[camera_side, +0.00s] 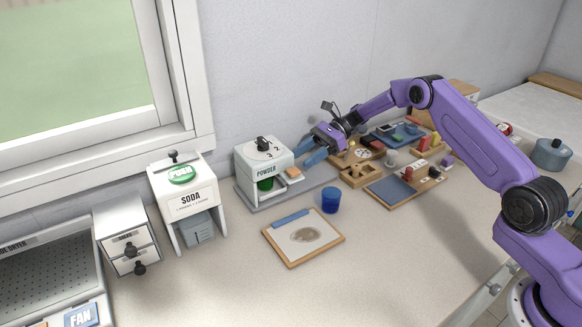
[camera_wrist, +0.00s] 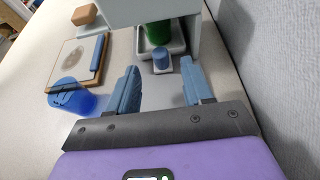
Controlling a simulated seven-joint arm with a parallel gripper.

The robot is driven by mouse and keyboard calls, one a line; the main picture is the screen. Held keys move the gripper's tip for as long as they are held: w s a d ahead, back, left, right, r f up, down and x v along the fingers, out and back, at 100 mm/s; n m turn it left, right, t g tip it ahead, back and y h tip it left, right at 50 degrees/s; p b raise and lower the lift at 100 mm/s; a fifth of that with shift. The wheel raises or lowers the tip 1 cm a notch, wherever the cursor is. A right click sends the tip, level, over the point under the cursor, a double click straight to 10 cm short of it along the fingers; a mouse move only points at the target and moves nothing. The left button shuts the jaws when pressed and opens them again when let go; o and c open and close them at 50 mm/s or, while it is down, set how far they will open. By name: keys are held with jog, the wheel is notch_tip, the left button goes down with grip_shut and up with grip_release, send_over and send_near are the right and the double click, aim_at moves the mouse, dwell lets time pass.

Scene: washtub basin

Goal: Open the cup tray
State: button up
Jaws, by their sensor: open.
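The powder dispenser (camera_side: 262,160) stands against the wall. A green cup (camera_side: 265,184) sits under it, and shows in the wrist view (camera_wrist: 158,32) in a pale cup tray (camera_wrist: 176,45). A blue-grey knob (camera_wrist: 162,62) is at the tray's near side. My gripper (camera_side: 302,158) is open and empty, just right of the dispenser in the side view. In the wrist view my gripper (camera_wrist: 160,68) has its blue fingers on either side of the knob, apart from it in the picture. Their exact distance from the knob is unclear.
A blue cup (camera_side: 331,200) and a clipboard (camera_side: 303,237) lie on the counter in front. The soda dispenser (camera_side: 186,200) stands left. Boards with small parts (camera_side: 400,188) lie right. The wall (camera_wrist: 285,60) is close to my gripper's right in the wrist view.

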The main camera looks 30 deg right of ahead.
jog(key=shift+x, duration=2.75)
jog(key=shift+c, duration=0.3)
grip_shut()
jog(key=shift+d, duration=0.15)
